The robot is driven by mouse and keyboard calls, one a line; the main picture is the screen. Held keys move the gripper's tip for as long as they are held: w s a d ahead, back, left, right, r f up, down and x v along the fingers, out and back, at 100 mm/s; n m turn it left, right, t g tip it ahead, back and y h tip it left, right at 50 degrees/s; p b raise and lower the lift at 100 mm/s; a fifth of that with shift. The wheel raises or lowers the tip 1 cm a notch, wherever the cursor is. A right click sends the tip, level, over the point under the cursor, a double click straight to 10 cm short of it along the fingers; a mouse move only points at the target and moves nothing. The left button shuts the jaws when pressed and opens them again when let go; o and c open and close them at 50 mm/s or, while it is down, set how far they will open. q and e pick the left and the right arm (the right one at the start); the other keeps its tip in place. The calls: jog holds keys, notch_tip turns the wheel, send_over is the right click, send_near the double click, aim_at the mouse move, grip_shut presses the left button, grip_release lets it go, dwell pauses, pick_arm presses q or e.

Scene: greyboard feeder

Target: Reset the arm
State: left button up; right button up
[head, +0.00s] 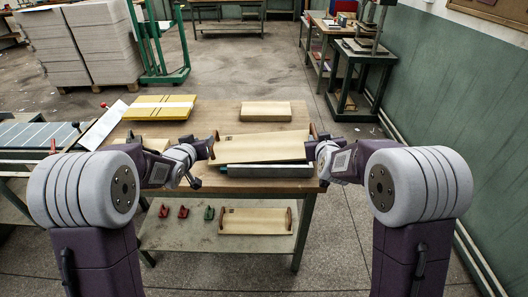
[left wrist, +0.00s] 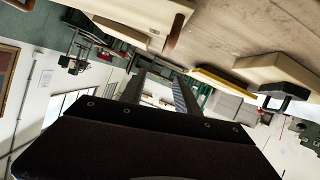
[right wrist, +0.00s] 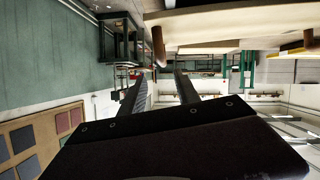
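A pale wooden board with dark end handles (head: 260,147) lies tilted on top of a grey metal box (head: 268,171) on the workbench. My left gripper (head: 208,146) is just off the board's left end. In the left wrist view its fingers (left wrist: 160,78) are apart with nothing between them, and a brown handle (left wrist: 175,31) shows clear of them. My right gripper (head: 316,149) is close to the board's right end. In the right wrist view its fingers (right wrist: 160,76) are apart and empty, with a brown handle (right wrist: 158,46) just beyond the tips.
The wooden workbench (head: 222,114) also bears a yellow stack (head: 160,107) and a pale block (head: 265,111). Its lower shelf (head: 180,235) holds another handled board (head: 255,221) and red and green clamps. A slatted table (head: 38,135) stands at left, a green wall at right.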

dwell(0.3)
